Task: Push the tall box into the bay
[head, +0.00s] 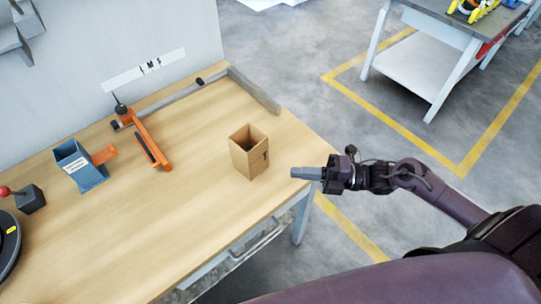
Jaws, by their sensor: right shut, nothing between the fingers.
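The tall box (243,160) is brown, open-topped cardboard and stands upright near the right edge of the workbench. Low grey rails (255,92) along the bench's back and right edges meet in a corner behind the box; this looks like the bay, though no marking confirms it. My right gripper (298,172) is shut and empty, to the right of the box at the bench's edge. It points left, with a gap between its fingertips and the box. My left gripper is not in view.
On the wooden workbench (200,215), an orange-and-grey tool (150,145) and a blue-grey holder (80,168) stand to the left. A black knob (199,82) sits by the back rail. The bench is bare around the box.

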